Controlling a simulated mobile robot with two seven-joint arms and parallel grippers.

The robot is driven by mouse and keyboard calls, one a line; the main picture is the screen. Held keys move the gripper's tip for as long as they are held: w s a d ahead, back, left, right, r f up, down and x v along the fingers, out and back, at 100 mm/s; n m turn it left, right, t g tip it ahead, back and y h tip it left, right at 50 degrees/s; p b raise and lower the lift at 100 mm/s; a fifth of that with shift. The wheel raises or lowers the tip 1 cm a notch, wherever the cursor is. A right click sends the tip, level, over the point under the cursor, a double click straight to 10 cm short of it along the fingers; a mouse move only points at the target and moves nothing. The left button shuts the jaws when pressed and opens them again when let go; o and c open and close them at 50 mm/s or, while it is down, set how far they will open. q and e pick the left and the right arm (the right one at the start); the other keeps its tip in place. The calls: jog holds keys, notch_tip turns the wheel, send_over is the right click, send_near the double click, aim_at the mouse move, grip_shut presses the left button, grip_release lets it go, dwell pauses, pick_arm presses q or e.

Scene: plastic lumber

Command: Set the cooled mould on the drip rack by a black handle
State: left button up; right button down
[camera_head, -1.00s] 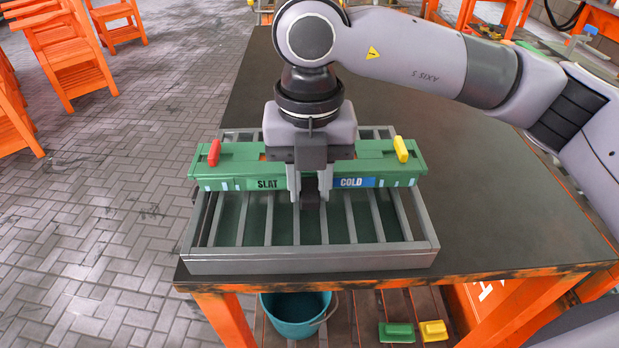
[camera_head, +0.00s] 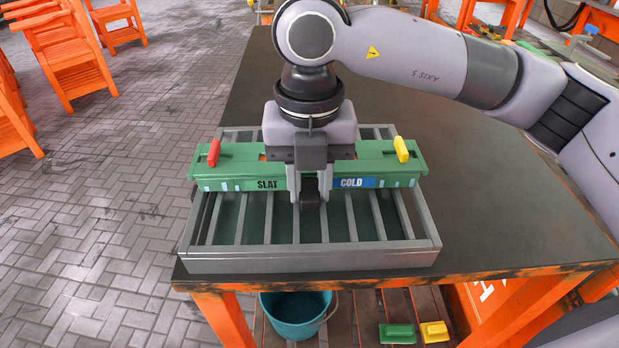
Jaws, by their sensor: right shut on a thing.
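The mould (camera_head: 230,172) is a long green bar marked SLAT, with a blue COLD label, a red clamp at its left end and a yellow one at its right. It lies level across the grey slatted drip rack (camera_head: 310,261), over the rack's middle to rear part. I cannot tell whether it rests fully on the slats. My right gripper (camera_head: 309,192) points down over the mould's middle and is shut on a black handle (camera_head: 310,194) at its front side. The gripper hides the mould's centre. My left gripper is not in view.
The rack stands at the near left corner of the dark table (camera_head: 500,200); the tabletop to its right is clear. A teal bucket (camera_head: 294,314) stands below the front edge. Green (camera_head: 397,333) and yellow (camera_head: 433,331) pieces lie beside it. Orange chairs (camera_head: 65,50) stand at left.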

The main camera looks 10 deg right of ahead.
jog(key=shift+f+b, duration=0.15)
jog(key=shift+b, duration=0.2)
dwell(0.4)
jog(key=c, duration=0.8)
grip_release()
jog(key=o, duration=0.4)
jog(key=shift+f, duration=0.15)
jog(key=shift+r+p, duration=2.05)
jog(key=shift+r, duration=1.55)
